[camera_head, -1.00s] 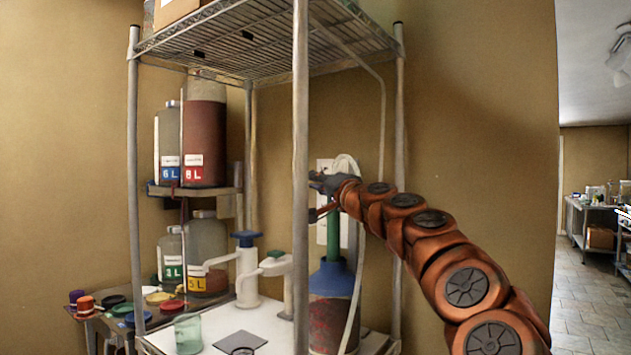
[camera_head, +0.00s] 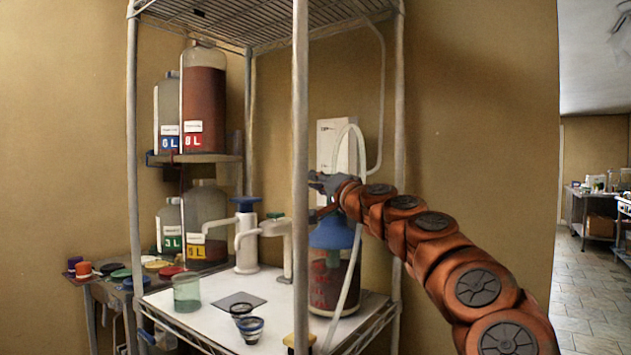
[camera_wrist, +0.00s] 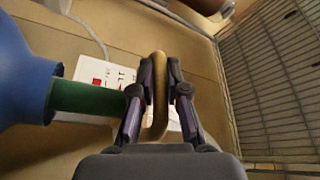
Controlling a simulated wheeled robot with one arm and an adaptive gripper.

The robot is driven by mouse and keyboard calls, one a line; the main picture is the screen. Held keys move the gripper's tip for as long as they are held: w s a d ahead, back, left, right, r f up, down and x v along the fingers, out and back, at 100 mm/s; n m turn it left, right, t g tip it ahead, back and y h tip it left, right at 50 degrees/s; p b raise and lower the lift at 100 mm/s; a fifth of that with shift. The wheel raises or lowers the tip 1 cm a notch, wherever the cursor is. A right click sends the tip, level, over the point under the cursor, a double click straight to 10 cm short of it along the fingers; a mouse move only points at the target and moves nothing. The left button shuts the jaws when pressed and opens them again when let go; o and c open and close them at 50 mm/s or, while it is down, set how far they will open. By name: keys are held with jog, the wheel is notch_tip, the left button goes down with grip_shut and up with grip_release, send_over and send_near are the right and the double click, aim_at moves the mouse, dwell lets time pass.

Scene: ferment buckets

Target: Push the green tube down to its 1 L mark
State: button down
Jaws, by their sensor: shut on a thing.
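The blue-topped bottle (camera_head: 331,272) with dark red liquid stands on the white shelf. The green tube shows in the wrist view (camera_wrist: 88,99), running from the blue top (camera_wrist: 25,85) to the left finger. My gripper (camera_wrist: 159,92) is shut on a tan piece (camera_wrist: 158,95) at the tube's upper end. In the head view my gripper (camera_head: 322,184) is just above the blue top, and only a short stretch of tube can be between them. A marked white card (camera_head: 327,150) is on the wall behind; its marks are too small to read there.
A shelf post (camera_head: 300,180) stands just left of my gripper. A pale hose (camera_head: 352,285) loops over and down past the bottle. White taps (camera_head: 246,235), a green cup (camera_head: 187,292) and labelled jars (camera_head: 205,120) are to the left.

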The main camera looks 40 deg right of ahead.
jog(key=shift+r, duration=0.1)
jog(key=c, duration=1.2)
grip_release()
jog(key=shift+s, duration=0.1)
jog(key=shift+v, duration=5.95)
